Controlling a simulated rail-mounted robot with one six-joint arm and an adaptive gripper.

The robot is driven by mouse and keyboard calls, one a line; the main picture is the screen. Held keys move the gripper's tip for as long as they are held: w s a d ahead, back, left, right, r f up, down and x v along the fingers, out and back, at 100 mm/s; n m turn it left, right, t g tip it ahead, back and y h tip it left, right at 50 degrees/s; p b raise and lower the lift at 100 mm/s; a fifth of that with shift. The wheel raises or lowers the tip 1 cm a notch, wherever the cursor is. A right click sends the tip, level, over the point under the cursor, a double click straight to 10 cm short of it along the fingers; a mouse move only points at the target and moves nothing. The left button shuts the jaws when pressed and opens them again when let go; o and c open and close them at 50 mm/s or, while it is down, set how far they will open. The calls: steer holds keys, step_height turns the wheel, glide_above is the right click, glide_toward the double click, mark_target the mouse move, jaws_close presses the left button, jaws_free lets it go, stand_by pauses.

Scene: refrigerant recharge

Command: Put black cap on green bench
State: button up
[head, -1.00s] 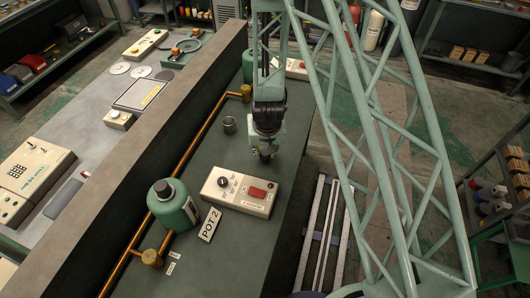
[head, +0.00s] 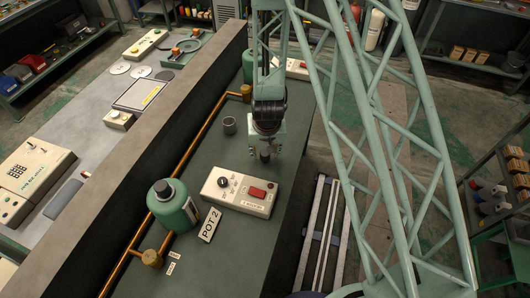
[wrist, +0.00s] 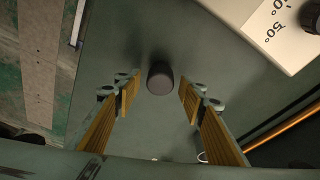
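The black cap (head: 265,154) stands upright on the green bench (head: 218,158), directly below my gripper (head: 266,143) in the head view. In the wrist view the cap (wrist: 160,77) shows as a dark round-topped cylinder on bare bench surface. It sits between the fingertips of my gripper (wrist: 160,88), which are spread with a clear gap on each side. My gripper is open and empty. In the head view the fingers are small and partly hidden against the wrist.
The control box (head: 237,191) stands close in front of the cap; a corner of it (wrist: 285,30) shows in the wrist view. A grey cup (head: 229,125) stands to the left. A green bottle (head: 172,204) and copper pipe (head: 190,147) are farther left. The bench's right edge is near.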

steer(key=p+v, duration=0.2)
steer(key=v, duration=0.9)
steer(key=shift+r, duration=0.3)
steer(key=shift+s, duration=0.1)
stand_by(0.7)
steer(key=s+d+r+y, duration=0.1)
steer(key=s+d+r, duration=0.25)
steer(key=r, duration=0.65)
steer(key=s+d+r, duration=0.2)
steer(key=s+r, duration=0.2)
steer(key=r, duration=0.7)
steer(key=s+d+r+y, duration=0.15)
steer(key=s+r, duration=0.25)
steer(key=r, duration=0.6)
steer(key=s+d+r+h, duration=0.1)
steer(key=s+d+r, duration=0.3)
steer(key=s, duration=0.4)
steer(key=s+d+r, duration=0.4)
steer(key=s, duration=0.4)
steer(key=s+d+r+h, duration=0.1)
steer(key=s+d+r, duration=0.3)
steer(key=s, duration=0.4)
steer(key=shift+s+r+m+t+h, duration=0.3)
steer(key=shift+s+r+t+h, duration=0.05)
steer(key=shift+s+r+t, duration=0.05)
